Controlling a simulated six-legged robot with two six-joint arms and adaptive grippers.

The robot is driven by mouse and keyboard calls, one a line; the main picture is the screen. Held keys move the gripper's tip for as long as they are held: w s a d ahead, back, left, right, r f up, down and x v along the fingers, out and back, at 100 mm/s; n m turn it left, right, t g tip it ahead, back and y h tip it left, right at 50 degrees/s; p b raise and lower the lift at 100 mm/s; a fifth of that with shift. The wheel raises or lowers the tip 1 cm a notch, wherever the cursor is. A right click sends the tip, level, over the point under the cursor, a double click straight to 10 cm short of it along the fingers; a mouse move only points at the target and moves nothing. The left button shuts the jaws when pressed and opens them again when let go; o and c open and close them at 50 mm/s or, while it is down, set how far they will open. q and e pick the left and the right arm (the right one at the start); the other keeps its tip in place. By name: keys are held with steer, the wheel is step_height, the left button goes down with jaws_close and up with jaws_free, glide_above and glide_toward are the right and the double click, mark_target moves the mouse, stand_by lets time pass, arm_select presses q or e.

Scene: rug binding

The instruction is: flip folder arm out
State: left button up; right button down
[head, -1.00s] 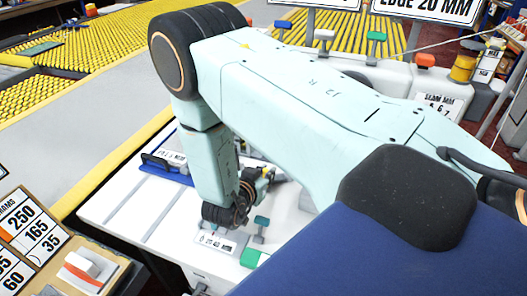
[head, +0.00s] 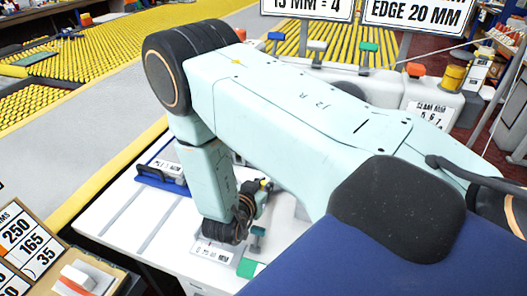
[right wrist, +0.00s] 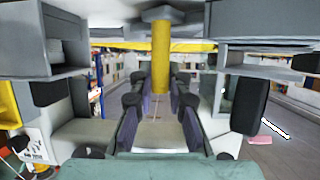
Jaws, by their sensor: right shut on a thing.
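My right arm reaches down over the white machine table (head: 130,215), and its gripper (head: 262,192) is small and partly hidden behind my wrist in the head view. In the right wrist view, the two dark fingers (right wrist: 158,100) stand either side of an upright yellow handle (right wrist: 160,58), and the gripper is shut on it. A speck of yellow shows at the fingers in the head view too. I take this handle to be the folder arm's; the rest of the folder arm cannot be made out clearly behind my arm. My left gripper is not in view.
The table's left part is mostly clear.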

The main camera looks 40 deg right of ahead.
steer(key=c, duration=1.3)
jaws_free()
steer(key=shift+s+a+r, duration=0.15)
steer(key=shift+a+r, duration=0.05)
steer(key=shift+a, duration=0.35)
steer(key=v, duration=0.6)
steer(key=shift+s+r, duration=0.1)
steer(key=shift+s, duration=0.05)
